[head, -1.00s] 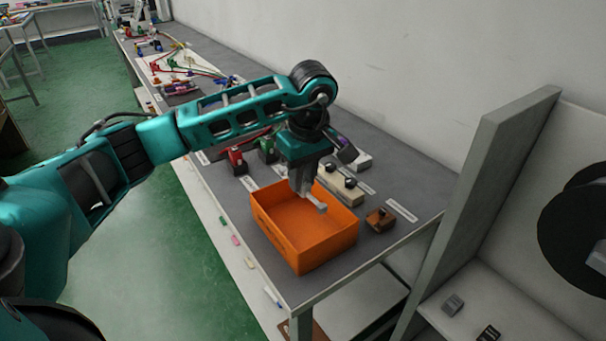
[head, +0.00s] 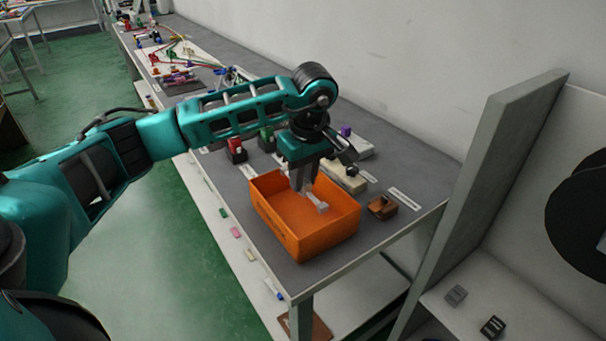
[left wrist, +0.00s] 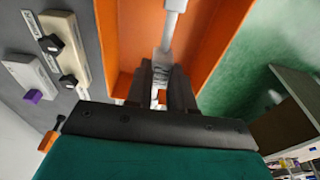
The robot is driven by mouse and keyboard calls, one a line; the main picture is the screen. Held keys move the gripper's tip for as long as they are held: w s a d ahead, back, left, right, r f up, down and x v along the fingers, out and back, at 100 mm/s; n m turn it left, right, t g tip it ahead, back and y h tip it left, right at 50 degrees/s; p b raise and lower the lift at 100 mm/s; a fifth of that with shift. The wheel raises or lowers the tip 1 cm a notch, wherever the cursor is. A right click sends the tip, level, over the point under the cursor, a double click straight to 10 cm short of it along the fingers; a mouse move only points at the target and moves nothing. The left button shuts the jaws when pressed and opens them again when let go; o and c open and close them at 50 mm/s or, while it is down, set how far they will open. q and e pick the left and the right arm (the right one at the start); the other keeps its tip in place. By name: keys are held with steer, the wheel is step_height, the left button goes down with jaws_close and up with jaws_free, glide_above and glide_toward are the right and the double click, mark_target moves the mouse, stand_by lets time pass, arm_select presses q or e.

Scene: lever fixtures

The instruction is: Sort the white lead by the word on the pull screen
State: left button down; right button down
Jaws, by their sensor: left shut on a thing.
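The white lead (head: 316,201) is a pale, slim piece with a small block at its end; it hangs over the inside of the orange bin (head: 277,230). My left gripper (head: 303,187) points down into the bin and is shut on the lead. In the left wrist view the lead (left wrist: 174,22) runs from between the dark fingers (left wrist: 163,90) out over the orange bin (left wrist: 117,30). Whether the lead touches the bin floor I cannot tell. No pull screen with a readable word shows. My right gripper is not in view.
The grey bench carries a brown block (head: 382,207) right of the bin, and a beige block with black knobs (head: 345,177) behind it. Red (head: 236,149) and green (head: 266,139) fixtures stand behind left. A grey upright panel (head: 490,165) rises at right.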

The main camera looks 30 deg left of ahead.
arm_select(q)
steer(key=c, duration=0.9)
jaws_free()
steer(key=shift+o, duration=0.5)
steer(key=o, duration=0.4)
steer(key=shift+r, duration=0.1)
steer(key=shift+r+p, duration=1.8)
steer(key=shift+r, duration=0.65)
